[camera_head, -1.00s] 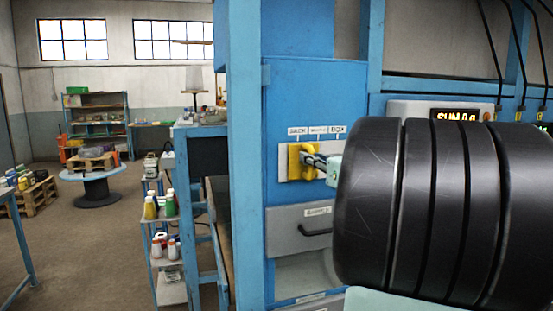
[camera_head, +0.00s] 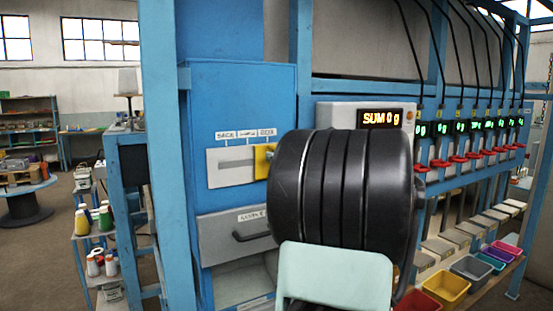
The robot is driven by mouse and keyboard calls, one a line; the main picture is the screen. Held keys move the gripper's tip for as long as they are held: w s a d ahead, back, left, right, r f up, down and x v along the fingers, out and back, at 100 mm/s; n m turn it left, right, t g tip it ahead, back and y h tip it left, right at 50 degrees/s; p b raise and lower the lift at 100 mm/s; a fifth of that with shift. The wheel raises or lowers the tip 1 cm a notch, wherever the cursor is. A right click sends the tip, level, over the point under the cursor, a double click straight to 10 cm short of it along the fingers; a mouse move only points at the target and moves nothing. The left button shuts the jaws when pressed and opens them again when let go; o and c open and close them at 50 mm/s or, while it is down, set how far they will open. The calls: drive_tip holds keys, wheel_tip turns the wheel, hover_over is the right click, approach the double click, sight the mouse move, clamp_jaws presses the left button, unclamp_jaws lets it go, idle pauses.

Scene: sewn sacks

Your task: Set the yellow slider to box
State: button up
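The yellow slider (camera_head: 263,162) is at the right end of the slot in a pale plate (camera_head: 229,168) on the blue cabinet (camera_head: 240,103). It stands below the rightmost label (camera_head: 266,133), which appears to read BOX. The left label appears to read SACK and the middle one is too small to read surely. Part of the slider's right side is hidden behind my black arm link. My gripper is hidden behind that same link, so I cannot see whether it touches the slider.
A drawer (camera_head: 237,236) with a dark handle is below the plate. A display (camera_head: 387,118) reads SUM 0 g. Coloured bins (camera_head: 447,286) stand on a shelf at the lower right. A blue frame post (camera_head: 166,150) stands left of the cabinet.

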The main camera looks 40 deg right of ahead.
drive_tip(key=o, duration=0.3)
drive_tip(key=shift+d, duration=0.25)
drive_tip(key=shift+a, duration=0.1)
drive_tip(key=shift+s, duration=0.1)
drive_tip(key=s, duration=1.2)
drive_tip(key=shift+a, duration=0.3)
drive_tip(key=shift+f, duration=0.15)
